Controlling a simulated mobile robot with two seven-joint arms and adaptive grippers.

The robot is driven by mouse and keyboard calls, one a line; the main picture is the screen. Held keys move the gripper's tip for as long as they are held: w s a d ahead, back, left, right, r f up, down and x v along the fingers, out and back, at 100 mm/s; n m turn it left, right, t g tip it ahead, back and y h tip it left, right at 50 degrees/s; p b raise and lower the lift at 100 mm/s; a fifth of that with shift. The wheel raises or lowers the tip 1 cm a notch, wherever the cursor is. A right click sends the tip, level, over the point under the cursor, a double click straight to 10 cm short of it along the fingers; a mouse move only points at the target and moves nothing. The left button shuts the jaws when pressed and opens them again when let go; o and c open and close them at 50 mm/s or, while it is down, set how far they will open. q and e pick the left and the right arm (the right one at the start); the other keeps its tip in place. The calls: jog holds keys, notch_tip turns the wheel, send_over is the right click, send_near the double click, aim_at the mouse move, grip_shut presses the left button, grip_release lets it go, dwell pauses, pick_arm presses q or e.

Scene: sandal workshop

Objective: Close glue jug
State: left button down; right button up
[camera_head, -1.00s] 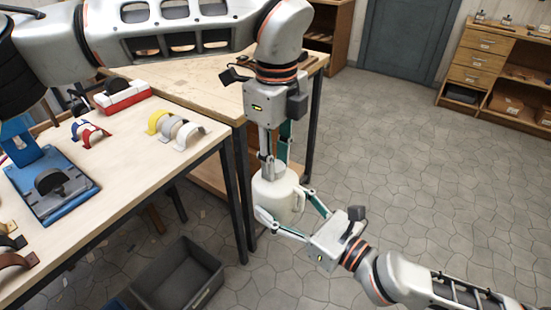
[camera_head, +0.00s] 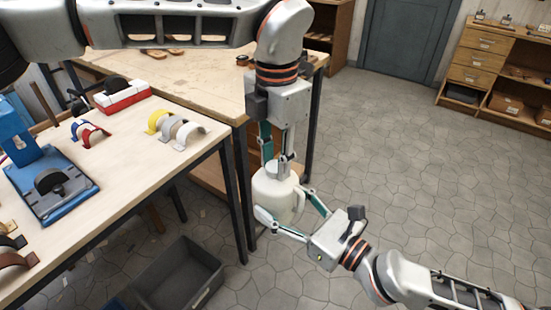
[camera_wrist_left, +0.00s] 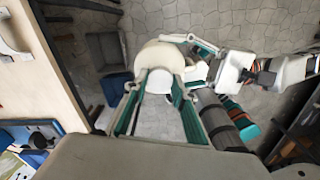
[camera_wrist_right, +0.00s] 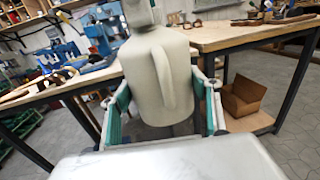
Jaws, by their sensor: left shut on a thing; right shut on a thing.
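The glue jug (camera_head: 275,197) is cream white with a side handle, held upright in the air beside the tables. My right gripper (camera_head: 290,215) is shut around its body from the right. In the right wrist view the jug (camera_wrist_right: 160,80) fills the middle between the fingers, its handle facing the camera. My left gripper (camera_head: 277,165) points straight down and is shut on the white lid (camera_wrist_left: 160,82) at the jug's top. The left wrist view shows the lid between the fingers, over the jug body (camera_wrist_left: 158,58). Whether the lid is fully seated cannot be told.
A workbench (camera_head: 190,92) and a nearer table (camera_head: 130,185) with strap pieces and a blue press (camera_head: 50,185) stand at left. A grey crate (camera_head: 180,275) is on the floor below. The floor at right is free.

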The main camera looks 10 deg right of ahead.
pick_arm(q)
jog(key=m, duration=1.1)
jog(key=shift+m, duration=0.3)
jog(key=c, duration=1.6)
grip_release()
notch_tip(320, 180, up, 12)
jog(key=shift+d+f, duration=0.1)
